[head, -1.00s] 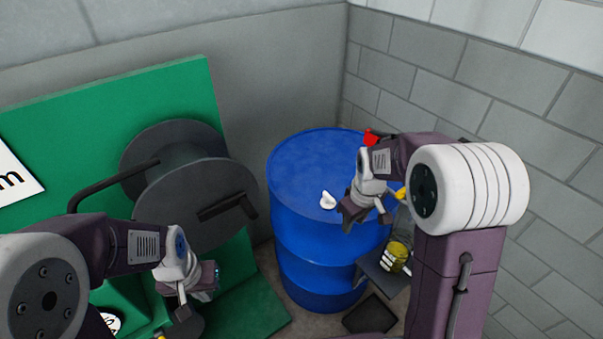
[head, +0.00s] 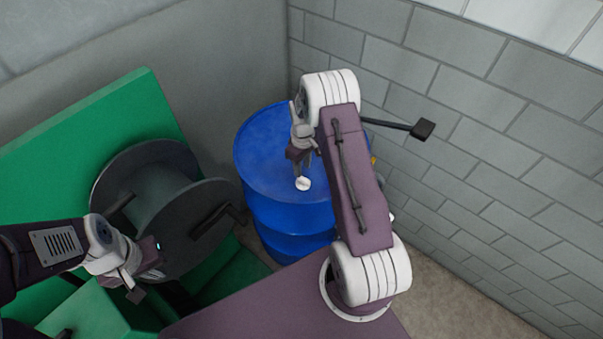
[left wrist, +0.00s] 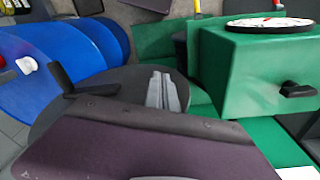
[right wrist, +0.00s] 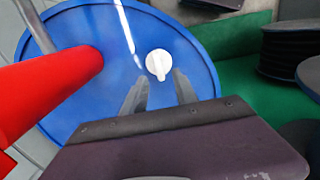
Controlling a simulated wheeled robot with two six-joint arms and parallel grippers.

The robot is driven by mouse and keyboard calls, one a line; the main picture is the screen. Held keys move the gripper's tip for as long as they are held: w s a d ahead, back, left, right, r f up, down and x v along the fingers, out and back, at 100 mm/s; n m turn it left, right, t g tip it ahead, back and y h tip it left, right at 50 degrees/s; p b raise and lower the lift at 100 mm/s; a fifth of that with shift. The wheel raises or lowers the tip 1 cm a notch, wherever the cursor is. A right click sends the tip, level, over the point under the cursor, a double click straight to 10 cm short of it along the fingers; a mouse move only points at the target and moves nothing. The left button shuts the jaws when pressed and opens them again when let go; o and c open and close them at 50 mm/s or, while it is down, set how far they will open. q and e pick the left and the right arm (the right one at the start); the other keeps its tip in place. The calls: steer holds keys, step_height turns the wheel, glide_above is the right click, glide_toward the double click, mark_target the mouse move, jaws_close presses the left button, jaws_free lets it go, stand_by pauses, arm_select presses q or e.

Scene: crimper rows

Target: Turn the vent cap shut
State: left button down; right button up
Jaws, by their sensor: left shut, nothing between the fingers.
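The white vent cap (head: 303,184) sits on top of the blue drum (head: 262,150), near its front edge. It also shows in the right wrist view (right wrist: 158,62), round with a small tab, and at the left of the left wrist view (left wrist: 28,65). My right gripper (head: 297,168) is over the drum top at the cap. In the right wrist view its fingers (right wrist: 159,84) are spread and empty, with the tips just below the cap and either side of its tab. I cannot tell the height gap. My left gripper (head: 142,288) is shut and empty, away by the dark reel.
A dark reel (head: 165,215) with a crank handle stands left of the drum against a green panel (head: 100,115). A red bar (right wrist: 50,90) reaches over the drum close to my right gripper. A block wall (head: 500,140) bounds the right side.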

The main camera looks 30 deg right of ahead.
mark_target(303, 178)
step_height(303, 178, down, 5)
steer(key=shift+s+d+r+p, duration=0.1)
steer(key=shift+d+r+p, duration=0.05)
steer(key=shift+p, duration=0.4)
steer(key=shift+s+f, duration=0.1)
steer(key=shift+f, duration=0.35)
jaws_close()
